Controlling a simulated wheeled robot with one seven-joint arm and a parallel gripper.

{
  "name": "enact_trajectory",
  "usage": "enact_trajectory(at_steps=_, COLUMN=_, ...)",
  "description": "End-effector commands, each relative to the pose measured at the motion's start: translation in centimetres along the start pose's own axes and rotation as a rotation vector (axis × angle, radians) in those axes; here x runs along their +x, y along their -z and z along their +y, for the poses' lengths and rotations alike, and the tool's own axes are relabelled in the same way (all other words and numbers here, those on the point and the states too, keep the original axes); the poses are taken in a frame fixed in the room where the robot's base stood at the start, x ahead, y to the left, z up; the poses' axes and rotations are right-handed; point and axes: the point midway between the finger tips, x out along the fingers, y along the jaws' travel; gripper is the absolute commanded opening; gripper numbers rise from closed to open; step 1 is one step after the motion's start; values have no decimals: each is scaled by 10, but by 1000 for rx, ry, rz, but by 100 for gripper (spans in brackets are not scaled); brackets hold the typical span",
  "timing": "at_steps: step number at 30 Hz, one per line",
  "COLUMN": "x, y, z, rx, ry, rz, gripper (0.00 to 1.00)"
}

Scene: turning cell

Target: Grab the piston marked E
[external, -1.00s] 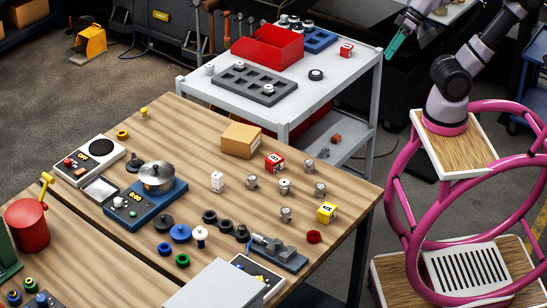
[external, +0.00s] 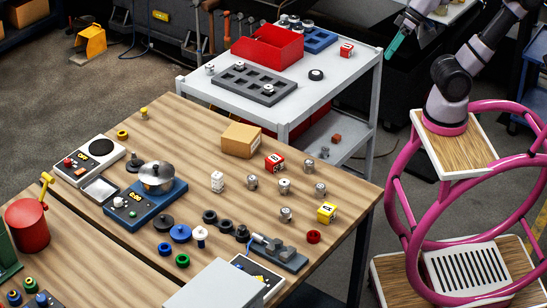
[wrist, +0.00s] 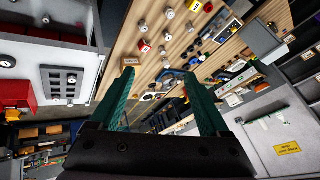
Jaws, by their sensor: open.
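Several small silver pistons stand on the wooden table in the external view, such as one at the left (external: 252,182), one in the middle (external: 285,186), one at the right (external: 320,190) and one nearer the front (external: 286,215). Another (external: 308,166) stands behind them. Their markings are too small to read, so I cannot tell which is E. Pistons also show at the top of the wrist view (wrist: 169,14). My gripper (wrist: 162,75) is open and empty, with green fingers apart. It is high beside the cart, well away from the pistons.
The grey cart (external: 345,84) carries a red bin (external: 268,45) and a dark tray (external: 250,84) with silver pieces.

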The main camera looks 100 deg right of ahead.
Motion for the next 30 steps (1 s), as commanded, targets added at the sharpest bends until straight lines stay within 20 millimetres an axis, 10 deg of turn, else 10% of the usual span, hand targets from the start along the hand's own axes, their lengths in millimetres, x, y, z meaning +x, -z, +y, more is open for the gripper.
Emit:
enact_trajectory(at_steps=14, x=91, y=1, z=1, rx=1080, ry=-222, rz=-568, gripper=80)
enact_trajectory(at_steps=30, x=229, y=28, z=22, rx=2488, ry=-1044, rz=-1153, gripper=80)
